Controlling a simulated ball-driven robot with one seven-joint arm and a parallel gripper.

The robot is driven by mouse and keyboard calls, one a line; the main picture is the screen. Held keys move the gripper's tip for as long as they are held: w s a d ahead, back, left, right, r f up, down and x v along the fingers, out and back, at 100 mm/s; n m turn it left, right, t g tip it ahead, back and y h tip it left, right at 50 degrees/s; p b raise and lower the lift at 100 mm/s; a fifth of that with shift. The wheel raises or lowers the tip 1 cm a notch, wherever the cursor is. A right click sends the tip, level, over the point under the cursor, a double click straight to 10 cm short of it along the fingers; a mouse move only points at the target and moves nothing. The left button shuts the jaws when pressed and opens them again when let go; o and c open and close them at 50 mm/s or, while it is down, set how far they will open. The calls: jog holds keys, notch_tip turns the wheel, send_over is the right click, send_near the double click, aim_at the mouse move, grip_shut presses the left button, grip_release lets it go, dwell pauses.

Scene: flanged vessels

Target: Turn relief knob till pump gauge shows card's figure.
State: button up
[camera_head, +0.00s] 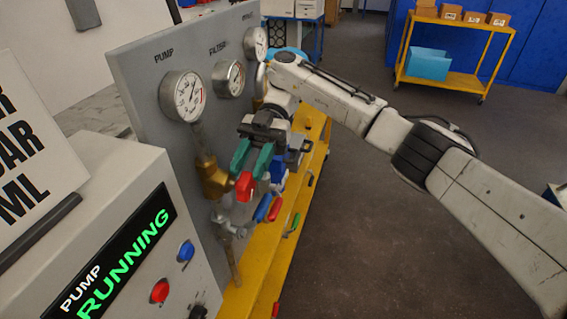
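The pump gauge (183,97) is the nearest round dial on the grey panel, under the word PUMP. Its needle and figures are too small to read. A red knob (245,187) sits at the right of a brass valve (211,180) below that gauge; it looks like the relief knob. My gripper (251,167) has green fingers, a gap apart, with their tips right at the top of the red knob. I cannot tell whether they touch or grip it. The card (28,145) at the left edge is cut off; only "BAR", "ML" and part of an R show.
The filter gauge (229,79) and a third gauge (256,43) are farther along the panel. Blue and red handles (269,208) hang below my gripper over a yellow bench (258,262). A pump box (125,235) reading RUNNING stands in front. Floor at right is open.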

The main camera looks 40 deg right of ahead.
jog(key=s+r+b, duration=0.3)
jog(key=s+r, duration=0.7)
jog(key=s, duration=0.4)
jog(key=shift+a+r, duration=0.15)
jog(key=shift+r, duration=0.05)
dwell(0.3)
